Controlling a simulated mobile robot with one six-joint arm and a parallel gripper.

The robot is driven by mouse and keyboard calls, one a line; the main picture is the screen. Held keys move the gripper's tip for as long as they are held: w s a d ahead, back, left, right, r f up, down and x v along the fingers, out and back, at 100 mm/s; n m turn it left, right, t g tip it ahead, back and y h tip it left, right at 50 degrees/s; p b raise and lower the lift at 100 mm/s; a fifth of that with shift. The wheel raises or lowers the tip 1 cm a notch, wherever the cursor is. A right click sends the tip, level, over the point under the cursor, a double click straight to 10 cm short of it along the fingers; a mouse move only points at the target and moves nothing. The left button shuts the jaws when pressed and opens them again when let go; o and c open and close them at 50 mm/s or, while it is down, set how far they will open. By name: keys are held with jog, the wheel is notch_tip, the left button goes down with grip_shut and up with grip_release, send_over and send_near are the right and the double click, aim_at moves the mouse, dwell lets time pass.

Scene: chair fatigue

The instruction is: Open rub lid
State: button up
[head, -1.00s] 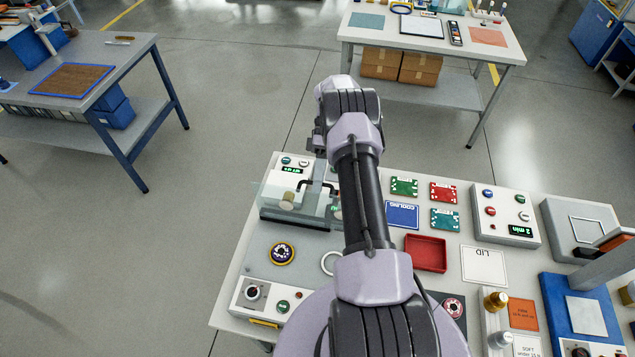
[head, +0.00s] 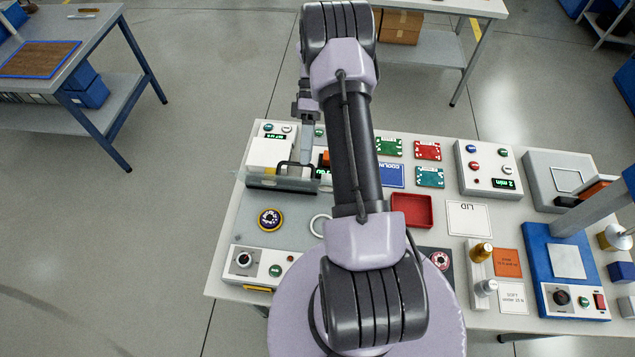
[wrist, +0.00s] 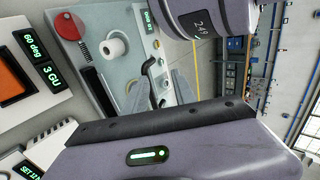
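The rub tester (head: 268,150) is a white machine at the table's far left corner. A clear lid panel (head: 262,181) with a black handle (head: 296,167) shows at its front. The wrist view also shows the black handle (wrist: 150,80), with a white roll (wrist: 113,46) beside it. My gripper (head: 307,158) reaches down to the handle. In the wrist view my gripper's (wrist: 160,88) two grey fingers stand apart, one on each side of the handle. I cannot tell whether they touch it. The lid's exact tilt is unclear.
A grey plate with a round yellow-rimmed badge (head: 270,219) and a white ring (head: 320,225) lies in front. A blue card (head: 391,175), a red tray (head: 411,222) and a control box (head: 488,169) stand to the right. Floor is free left of the table.

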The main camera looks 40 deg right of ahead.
jog(key=s+a+r, duration=0.1)
jog(key=s+a, duration=0.4)
jog(key=s, duration=0.4)
jog(key=shift+s+a+b, duration=0.15)
jog(key=shift+a+b, duration=0.05)
jog(key=shift+b, duration=0.15)
